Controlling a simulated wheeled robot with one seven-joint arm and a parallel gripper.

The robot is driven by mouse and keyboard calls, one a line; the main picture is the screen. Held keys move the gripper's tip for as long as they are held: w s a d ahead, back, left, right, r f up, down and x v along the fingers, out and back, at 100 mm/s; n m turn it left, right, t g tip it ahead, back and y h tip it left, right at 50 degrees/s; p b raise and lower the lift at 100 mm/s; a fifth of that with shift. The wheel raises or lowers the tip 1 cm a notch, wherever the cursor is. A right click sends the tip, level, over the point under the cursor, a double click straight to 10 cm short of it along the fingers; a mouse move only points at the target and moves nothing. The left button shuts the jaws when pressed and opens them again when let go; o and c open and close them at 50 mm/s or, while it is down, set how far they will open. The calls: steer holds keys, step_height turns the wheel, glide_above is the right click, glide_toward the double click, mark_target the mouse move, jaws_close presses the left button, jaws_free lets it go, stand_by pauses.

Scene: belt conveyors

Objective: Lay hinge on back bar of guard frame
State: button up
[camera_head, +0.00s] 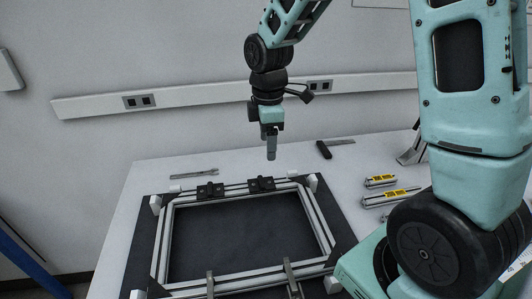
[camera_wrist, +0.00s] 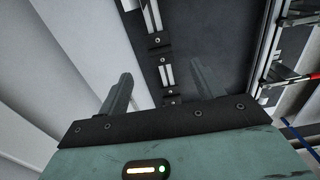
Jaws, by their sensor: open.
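The guard frame (camera_head: 163,240) is a silver rectangle of profile bars lying flat on a dark mat. Two black hinges sit at its back bar (camera_head: 234,188): a left hinge (camera_head: 210,190) and a right hinge (camera_head: 261,184). Both look laid on the bar. My gripper (camera_head: 271,153) hangs pointing down above the back edge of the table, higher than the right hinge and apart from it. In the wrist view my gripper (camera_wrist: 162,69) has its two fingers spread with nothing held between them. The back bar (camera_wrist: 166,72) and dark hinge parts (camera_wrist: 158,43) show beyond the fingers.
A slim metal tool (camera_head: 194,175) lies behind the frame at left. A black-handled tool (camera_head: 324,150) lies at the back right. Silver parts with yellow labels (camera_head: 390,197) lie right of the frame. White corner blocks surround the frame. A wall rail (camera_head: 200,95) runs behind the table.

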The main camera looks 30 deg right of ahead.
steer(key=s+a+r+m, duration=0.2)
steer(key=s+a+r, duration=0.1)
steer(key=s+a, duration=0.75)
steer(key=s+a+m, duration=0.3)
steer(key=s+a, duration=0.4)
steer(key=s, duration=0.5)
steer(key=shift+a+m+y, duration=0.3)
steer(key=shift+a, duration=0.1)
